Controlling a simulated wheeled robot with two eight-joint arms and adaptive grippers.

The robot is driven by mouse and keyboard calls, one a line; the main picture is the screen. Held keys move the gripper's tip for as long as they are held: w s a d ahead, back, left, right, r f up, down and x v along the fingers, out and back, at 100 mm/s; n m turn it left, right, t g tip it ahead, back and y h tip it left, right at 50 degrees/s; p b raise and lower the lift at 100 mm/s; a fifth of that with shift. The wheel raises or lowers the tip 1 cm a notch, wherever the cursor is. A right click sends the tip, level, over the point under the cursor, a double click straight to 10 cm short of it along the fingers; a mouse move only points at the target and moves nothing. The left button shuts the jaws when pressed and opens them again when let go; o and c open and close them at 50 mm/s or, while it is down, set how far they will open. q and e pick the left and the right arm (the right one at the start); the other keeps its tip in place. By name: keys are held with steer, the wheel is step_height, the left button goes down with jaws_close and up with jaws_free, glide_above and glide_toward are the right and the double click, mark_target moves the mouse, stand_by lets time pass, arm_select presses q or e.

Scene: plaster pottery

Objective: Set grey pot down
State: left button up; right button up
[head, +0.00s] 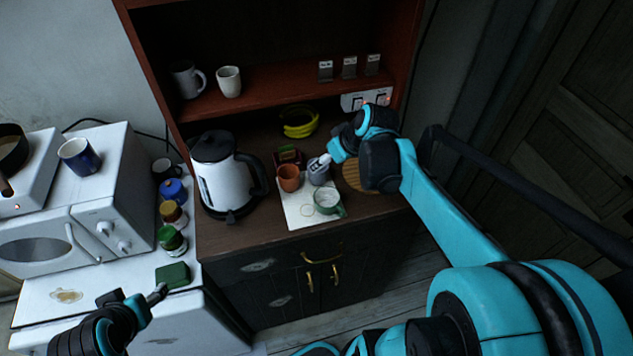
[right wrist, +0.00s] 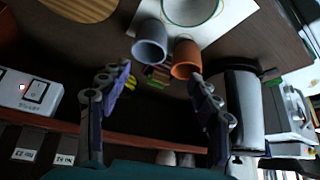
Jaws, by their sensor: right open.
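The grey pot (head: 319,177) stands on the counter at the back right of a white sheet (head: 297,216), beside a terracotta pot (head: 288,179). In the right wrist view the grey pot (right wrist: 150,52) and the terracotta pot (right wrist: 185,62) lie beyond the fingertips, side by side. My right gripper (right wrist: 161,82) is open, with nothing between its fingers. In the head view my right gripper (head: 324,161) is at the grey pot's top and hides part of it. My left gripper (head: 157,294) is at the lower left, away from the pots; its opening is unclear.
A green-and-white cup (head: 327,203) stands on the sheet's front right. A white kettle (head: 226,180) is left of the pots. A round wooden board (head: 355,178) lies right of them. Yellow bananas (head: 300,124) and a shelf (head: 270,90) are behind.

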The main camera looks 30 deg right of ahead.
steer(key=s+a+f+m, duration=0.1)
steer(key=s+a, duration=1.1)
steer(key=a, duration=0.2)
steer(key=shift+s+a+f+t+h, duration=0.3)
steer(key=shift+s+a+t+h, duration=0.05)
steer(key=shift+s+t+h, duration=0.05)
step_height(320, 180, down, 9)
steer(key=b, duration=0.9)
